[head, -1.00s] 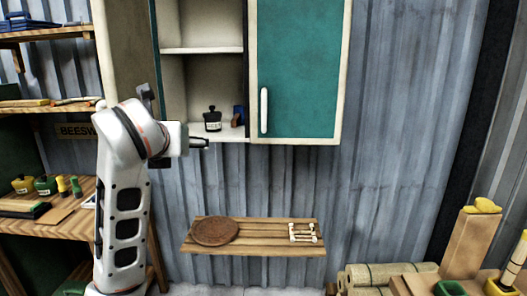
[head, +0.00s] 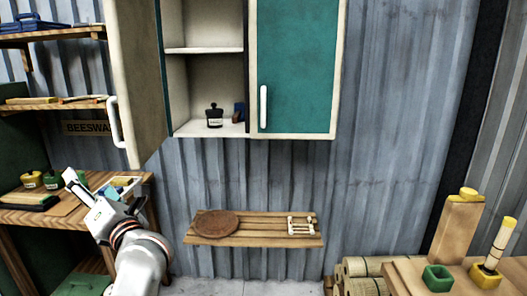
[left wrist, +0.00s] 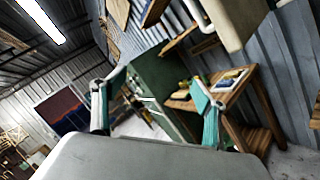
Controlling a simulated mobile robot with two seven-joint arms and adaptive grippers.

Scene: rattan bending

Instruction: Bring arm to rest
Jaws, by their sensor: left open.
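My left arm comes in at the lower left of the head view. Its gripper (head: 72,182) points up and left, in front of the wooden workbench (head: 105,183). In the left wrist view the two fingers (left wrist: 155,102) stand wide apart with nothing between them. The gripper is well clear of the wall cabinet (head: 205,88). My right gripper is not in view.
The cabinet's left door (head: 137,80) stands open and its teal right door (head: 295,65) is shut. A dark jar (head: 214,116) stands inside. A slatted wall shelf (head: 255,230) holds a round brown disc (head: 216,224). Rolled bundles (head: 375,270) lie at lower right.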

